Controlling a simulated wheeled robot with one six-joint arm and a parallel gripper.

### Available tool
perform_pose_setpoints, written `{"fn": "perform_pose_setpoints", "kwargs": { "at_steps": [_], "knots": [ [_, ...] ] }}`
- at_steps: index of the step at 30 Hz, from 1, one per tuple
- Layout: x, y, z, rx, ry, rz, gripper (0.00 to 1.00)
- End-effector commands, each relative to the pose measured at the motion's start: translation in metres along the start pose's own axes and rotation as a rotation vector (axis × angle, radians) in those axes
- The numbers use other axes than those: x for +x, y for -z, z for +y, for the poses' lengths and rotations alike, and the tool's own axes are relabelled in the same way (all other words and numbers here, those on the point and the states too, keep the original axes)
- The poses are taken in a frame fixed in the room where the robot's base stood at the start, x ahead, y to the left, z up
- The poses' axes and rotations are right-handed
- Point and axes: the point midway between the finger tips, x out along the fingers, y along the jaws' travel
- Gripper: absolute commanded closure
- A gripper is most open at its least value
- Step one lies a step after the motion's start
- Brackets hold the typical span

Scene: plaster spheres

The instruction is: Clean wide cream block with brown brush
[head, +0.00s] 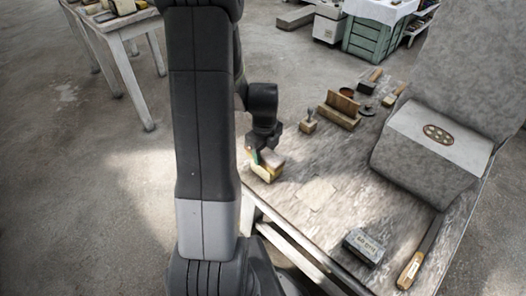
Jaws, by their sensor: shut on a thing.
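My gripper (266,155) points down over the left edge of the worktable (318,195). It is shut on a small tan-brown piece (272,159), which looks like the brown brush, though the fingers and small size hide its shape. A pale yellow-cream block (265,172) lies on the table edge right under it. The brown piece sits at the block's top and seems to touch it; I cannot tell for sure. A bit of green shows at the block's left side.
A big grey stone block (425,165) fills the right. A dark lettered block (364,246) and a wooden-handled tool (417,258) lie in front.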

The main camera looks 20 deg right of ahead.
Motion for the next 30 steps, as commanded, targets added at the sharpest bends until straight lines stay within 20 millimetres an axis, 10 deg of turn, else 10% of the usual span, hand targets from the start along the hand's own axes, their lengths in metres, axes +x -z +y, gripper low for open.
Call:
{"fn": "perform_pose_setpoints", "kwargs": {
  "at_steps": [30],
  "knots": [
    [-0.001,-0.043,0.000,0.001,0.000,0.000,0.73]
  ]
}}
